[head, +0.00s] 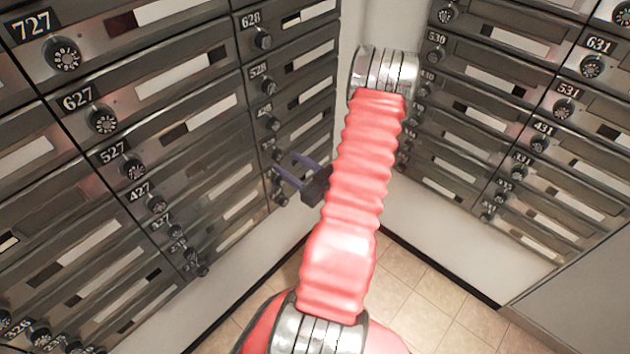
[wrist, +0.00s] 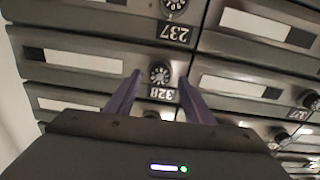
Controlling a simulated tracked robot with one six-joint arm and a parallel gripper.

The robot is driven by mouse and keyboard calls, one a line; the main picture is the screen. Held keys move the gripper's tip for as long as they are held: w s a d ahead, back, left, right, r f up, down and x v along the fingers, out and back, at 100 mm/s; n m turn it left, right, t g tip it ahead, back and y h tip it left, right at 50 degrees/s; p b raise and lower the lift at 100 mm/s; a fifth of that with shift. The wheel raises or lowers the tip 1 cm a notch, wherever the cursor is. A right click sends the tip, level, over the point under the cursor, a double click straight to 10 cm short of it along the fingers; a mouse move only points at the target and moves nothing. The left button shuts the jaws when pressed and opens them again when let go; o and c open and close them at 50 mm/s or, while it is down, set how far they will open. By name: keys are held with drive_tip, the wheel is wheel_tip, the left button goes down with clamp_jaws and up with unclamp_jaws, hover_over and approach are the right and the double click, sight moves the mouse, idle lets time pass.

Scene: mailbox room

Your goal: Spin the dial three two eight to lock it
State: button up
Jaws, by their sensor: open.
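In the wrist view, which is upside down, a round black dial with a pale numbered ring (wrist: 159,73) shows between my fingertips. The plate below it in the picture reads 328 (wrist: 163,93). My gripper (wrist: 160,77) is open, with one purple finger on each side of the dial and a gap to it on both sides. I cannot tell how far the tips are from the mailbox face. In the head view my gripper (head: 285,161) is at the lower part of the 628, 528, 428 column. My red arm hides part of the corner there.
Walls of metal mailboxes with dials stand on the left and right, meeting near a pale corner. Another dial (wrist: 175,5) lies beyond the 328 dial in the wrist view. The tiled floor (head: 410,290) is clear where visible.

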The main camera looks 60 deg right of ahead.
drive_tip(key=v, duration=1.1)
drive_tip(key=shift+s, duration=0.25)
drive_tip(key=shift+a+f, duration=0.1)
drive_tip(key=shift+f, duration=0.05)
idle(0.3)
